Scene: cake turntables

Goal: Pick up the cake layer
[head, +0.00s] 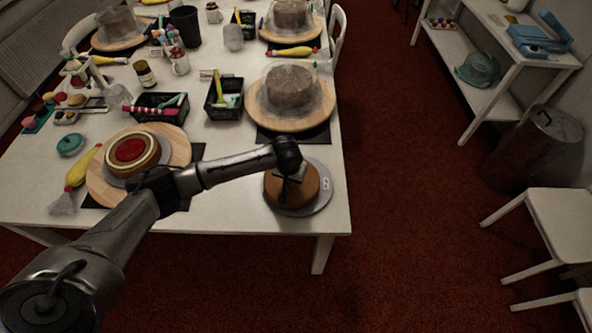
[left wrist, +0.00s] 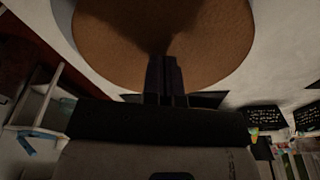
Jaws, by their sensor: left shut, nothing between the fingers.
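A brown cake layer (head: 302,189) lies on a round grey board (head: 318,205) near the right front corner of the table. My left gripper (head: 286,188) is over the layer's left part, and its arm reaches in from the left. In the left wrist view the cake layer (left wrist: 205,40) fills the top of the picture, with the pale board (left wrist: 243,68) around it. The shut fingers (left wrist: 166,62) point at the layer with nothing between them. I cannot tell whether they touch it. My right gripper is not in view.
A wooden turntable (head: 180,152) with a red-topped cake stands left of the layer, close to my arm. Another turntable (head: 325,108) with a wrapped cake stands behind it. Black caddies (head: 218,112) fill the table's middle. Open red floor lies to the right.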

